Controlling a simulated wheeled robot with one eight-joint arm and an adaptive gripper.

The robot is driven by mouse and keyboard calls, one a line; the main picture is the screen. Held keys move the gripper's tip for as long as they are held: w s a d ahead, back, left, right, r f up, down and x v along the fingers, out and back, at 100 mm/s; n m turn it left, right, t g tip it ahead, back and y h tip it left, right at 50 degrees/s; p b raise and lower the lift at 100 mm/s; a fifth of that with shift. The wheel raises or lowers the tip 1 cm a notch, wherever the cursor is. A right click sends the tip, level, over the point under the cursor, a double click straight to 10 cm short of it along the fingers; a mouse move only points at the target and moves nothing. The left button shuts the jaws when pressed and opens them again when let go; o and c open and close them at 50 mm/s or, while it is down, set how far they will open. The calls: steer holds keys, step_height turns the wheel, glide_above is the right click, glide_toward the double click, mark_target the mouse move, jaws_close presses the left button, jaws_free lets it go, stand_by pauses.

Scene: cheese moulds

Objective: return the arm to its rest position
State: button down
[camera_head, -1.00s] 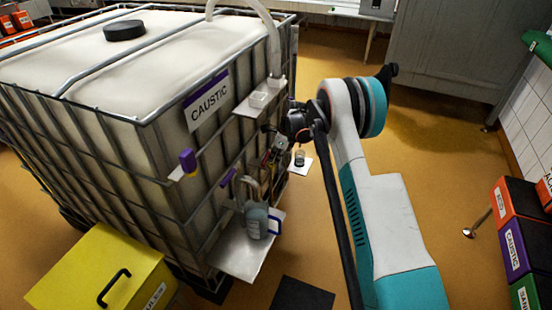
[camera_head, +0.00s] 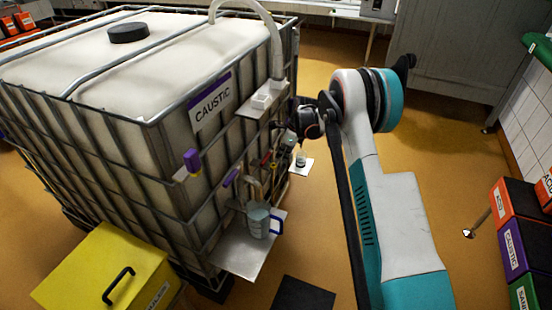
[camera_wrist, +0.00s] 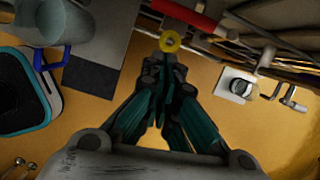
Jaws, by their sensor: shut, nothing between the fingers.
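My gripper (camera_wrist: 167,70) is shut and empty in the wrist view, its dark green fingers drawn together. A yellow ring-shaped part (camera_wrist: 170,42) shows just beyond the fingertips; I cannot tell whether they touch it. My arm (camera_head: 385,200) reaches up and bends left toward the front of the caustic tank (camera_head: 110,160). In the head view my gripper is small and partly hidden among the fittings there.
A clear jug (camera_head: 258,222) with a blue handle stands on a metal shelf (camera_head: 240,258) on the tank. A small white ledge (camera_head: 301,168) holds a little jar. A yellow box (camera_head: 95,265) is at lower left. Labelled bins (camera_head: 520,235) stand at right; orange floor (camera_head: 440,170) lies between.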

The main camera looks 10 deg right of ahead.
steer(key=s+r+n+t+p, duration=0.1)
steer(key=s+r+n, duration=0.25)
steer(key=r, duration=0.75)
steer(key=s+r+n+p, duration=0.15)
steer(key=s+r, duration=0.35)
steer(key=r, duration=0.6)
steer(key=s+a+r+n+t+h, duration=0.1)
steer(key=s+r+n+t+h, duration=0.1)
steer(key=s+r+n, duration=0.7)
steer(key=s+n+t, duration=0.1)
steer(key=s+n, duration=0.3)
steer(key=s, duration=1)
steer(key=s+a+r+n+t+h, duration=0.1)
steer(key=s+n, duration=0.4)
steer(key=s, duration=0.9)
steer(key=shift+r+n+t, duration=0.2)
steer(key=shift+n+t, duration=0.1)
steer(key=c, duration=2.4)
jaws_free()
steer(key=shift+a, duration=0.1)
